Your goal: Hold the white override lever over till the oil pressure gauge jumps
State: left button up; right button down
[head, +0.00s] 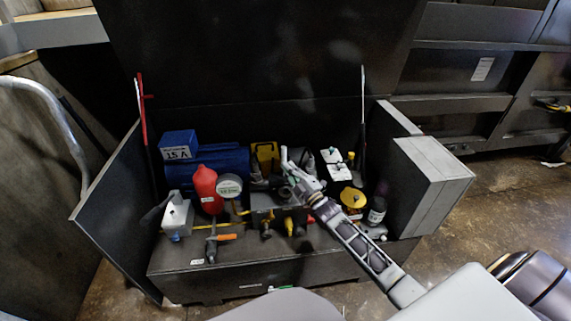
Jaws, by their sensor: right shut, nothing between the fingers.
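The oil pressure gauge (229,186) is a round white dial beside the red accumulator in the open cabinet. Its needle is too small to read. My right gripper (296,176) reaches in from the lower right over the valve block, with its fingers shut and empty. A slim white upright piece (284,156) shows right at its fingertips. It may be the white override lever, but I cannot tell it clearly from the fingers, nor whether they touch. The gripper hides part of the block behind it. My left gripper is not in view.
A blue motor (222,160) and red accumulator (203,188) stand left. An orange-handled valve (222,238) is at the front. A yellow cap (353,197) and dark bottle (377,211) stand right. Open doors flank the cabinet, the left one (108,211) angled outward.

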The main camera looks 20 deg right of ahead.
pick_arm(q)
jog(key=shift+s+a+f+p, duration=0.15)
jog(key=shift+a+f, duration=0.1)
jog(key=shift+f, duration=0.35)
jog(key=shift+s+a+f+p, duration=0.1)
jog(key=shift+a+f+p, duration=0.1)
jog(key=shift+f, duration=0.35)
pick_arm(e)
jog(key=shift+v, duration=2.7)
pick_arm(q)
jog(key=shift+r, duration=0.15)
